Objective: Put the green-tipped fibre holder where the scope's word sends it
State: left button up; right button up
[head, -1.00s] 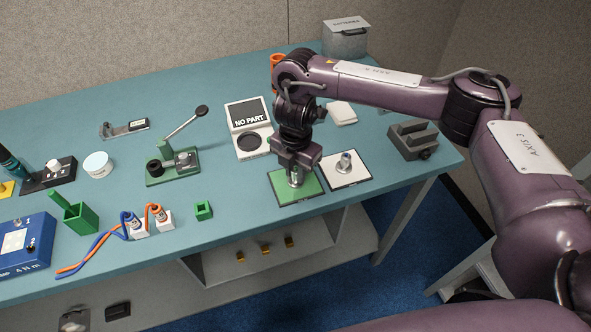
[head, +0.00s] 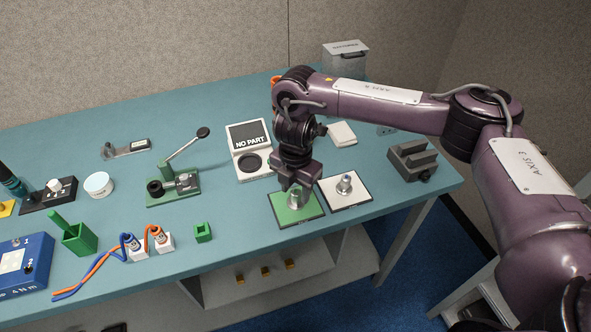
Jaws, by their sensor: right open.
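The scope (head: 249,150) is a white unit at mid-table, its dark screen reading "NO PART". A small metallic holder (head: 295,199) stands on the green pad (head: 312,206); a similar metallic piece (head: 344,184) stands on the white pad (head: 358,195) to its right. I cannot make out a green tip on either. My right gripper (head: 298,187) is open, close above the holder on the green pad and partly covering it. Whether the fingers touch it is unclear. My left gripper is out of view.
Left of the scope stands a green lever press (head: 172,187). Orange and blue cables end in white blocks (head: 137,250), near a small green block (head: 203,232) and a green bin (head: 79,239). A grey clamp (head: 411,161) stands at right, a lidded grey box (head: 345,62) behind.

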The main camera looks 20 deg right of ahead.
aim_at(295, 192)
notch_tip(295, 192, up, 11)
jog(key=shift+f, duration=0.15)
dwell(0.5)
